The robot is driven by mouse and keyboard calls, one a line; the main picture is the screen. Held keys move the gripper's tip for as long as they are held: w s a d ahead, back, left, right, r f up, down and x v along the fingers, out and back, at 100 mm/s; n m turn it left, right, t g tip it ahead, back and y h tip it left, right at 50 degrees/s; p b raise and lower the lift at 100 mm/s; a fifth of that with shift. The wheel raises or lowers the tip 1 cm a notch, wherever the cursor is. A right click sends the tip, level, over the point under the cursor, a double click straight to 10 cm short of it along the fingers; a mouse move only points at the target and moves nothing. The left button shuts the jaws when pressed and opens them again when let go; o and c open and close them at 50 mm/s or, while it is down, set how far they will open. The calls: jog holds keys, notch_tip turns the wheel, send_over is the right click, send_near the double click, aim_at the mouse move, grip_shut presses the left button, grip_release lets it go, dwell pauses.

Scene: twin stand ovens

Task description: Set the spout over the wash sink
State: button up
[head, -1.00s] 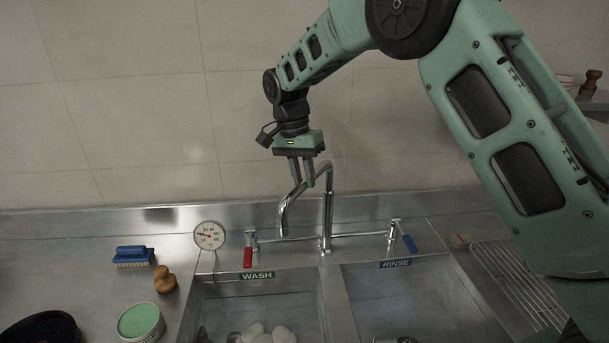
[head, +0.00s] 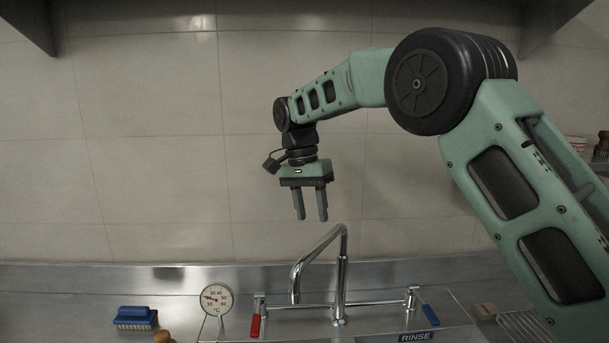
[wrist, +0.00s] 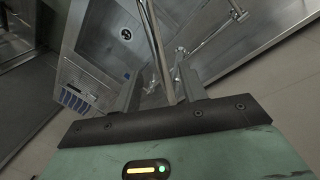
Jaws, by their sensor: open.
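The chrome spout (head: 317,250) rises from the middle of the tap and bends down to the left, its tip on the side of the red handle (head: 256,318), the wash side. The basins lie almost wholly below the head view's lower edge, so the tip's place over the wash basin is not shown now. My gripper (head: 311,219) points down, open and empty, above the spout and apart from it. In the wrist view, a chrome bar (wrist: 158,50), apparently the spout, shows between the open fingers.
The blue handle (head: 429,314) and the RINSE label (head: 415,337) are at the right. A dial thermometer (head: 216,299) and a blue brush (head: 135,317) stand left of the tap. A wire rack (head: 524,325) is at the lower right. The wall behind is clear.

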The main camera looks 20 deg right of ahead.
notch_tip(320, 180, up, 10)
jog(key=w+a, duration=0.1)
jog(key=shift+w+a, duration=0.15)
jog(key=shift+w, duration=0.1)
dwell(0.4)
